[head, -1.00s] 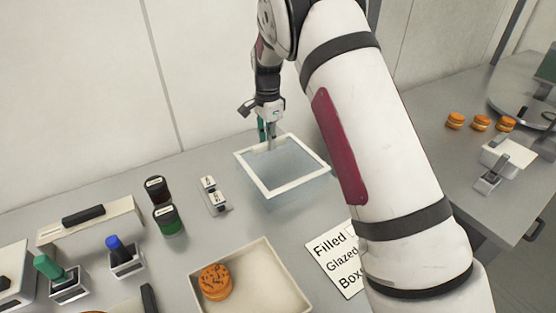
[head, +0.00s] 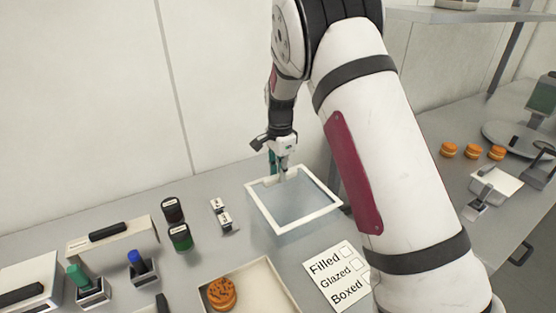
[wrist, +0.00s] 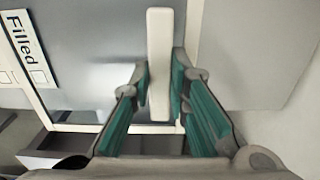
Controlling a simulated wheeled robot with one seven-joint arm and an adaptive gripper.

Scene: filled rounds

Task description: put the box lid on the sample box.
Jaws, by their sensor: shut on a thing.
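The box lid (head: 329,211) is a clear panel in a white square frame, in the middle of the head view. It looks held above the bench, but its exact height is hard to tell. My gripper (head: 284,168) is at its rear edge. In the wrist view my gripper (wrist: 158,88) is shut on the lid's pale bar-shaped handle (wrist: 160,45). The sample box (head: 283,283) is a cream open box at the bottom of the head view, cut by the picture edge. A browned round (head: 221,293) lies in it. The lid is behind the box, apart from it.
A printed card (head: 335,274) lies right of the sample box. Dark and green jars (head: 180,237), small white blocks (head: 221,215) and a blue stamp (head: 140,264) stand to the left. The wall is close behind my gripper. My arm hides bench on the right.

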